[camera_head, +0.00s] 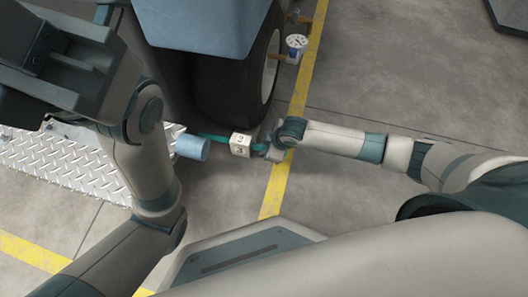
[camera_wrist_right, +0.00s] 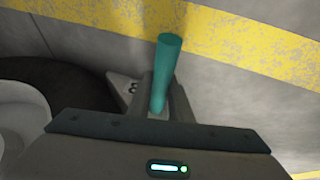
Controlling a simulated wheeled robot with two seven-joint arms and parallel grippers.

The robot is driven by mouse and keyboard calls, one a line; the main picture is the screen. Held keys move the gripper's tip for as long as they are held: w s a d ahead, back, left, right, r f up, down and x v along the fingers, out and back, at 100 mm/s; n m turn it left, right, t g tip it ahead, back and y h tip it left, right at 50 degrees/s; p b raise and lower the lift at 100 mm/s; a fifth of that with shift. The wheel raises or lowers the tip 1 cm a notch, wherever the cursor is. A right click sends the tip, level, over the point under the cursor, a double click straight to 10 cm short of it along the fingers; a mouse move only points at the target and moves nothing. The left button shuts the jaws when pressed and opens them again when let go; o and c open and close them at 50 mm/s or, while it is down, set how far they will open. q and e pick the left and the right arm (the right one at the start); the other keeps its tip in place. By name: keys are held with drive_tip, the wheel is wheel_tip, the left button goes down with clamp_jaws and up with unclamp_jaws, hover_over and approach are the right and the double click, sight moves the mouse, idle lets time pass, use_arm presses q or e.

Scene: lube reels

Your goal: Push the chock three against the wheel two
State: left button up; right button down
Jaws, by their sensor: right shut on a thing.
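The wheel (camera_head: 230,88) is a large black tyre under a blue-grey body at the top centre of the head view. A small pale block with dark digits (camera_head: 240,145), apparently the chock, is on the near side of the tyre; I cannot tell whether they touch. My right gripper (camera_head: 268,150) is at the block's right side, shut on a teal handle. The teal handle (camera_wrist_right: 167,75) stands up between the fingers in the right wrist view. My left gripper (camera_head: 62,50) is a dark shape at upper left; its fingertips cannot be made out.
A teal bar (camera_head: 214,137) and a blue cylinder (camera_head: 192,147) lie left of the block. A silver tread plate (camera_head: 60,160) is at the left. A white dial gauge (camera_head: 296,42) is beyond the wheel. A yellow line (camera_head: 275,188) crosses the floor, which is open at upper right.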

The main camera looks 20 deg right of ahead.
drive_tip(key=shift+w+d, duration=0.1)
drive_tip(key=shift+w, duration=0.2)
drive_tip(key=c, duration=1.5)
unclamp_jaws()
drive_tip(key=shift+c, duration=0.2)
drive_tip(key=shift+s, duration=0.1)
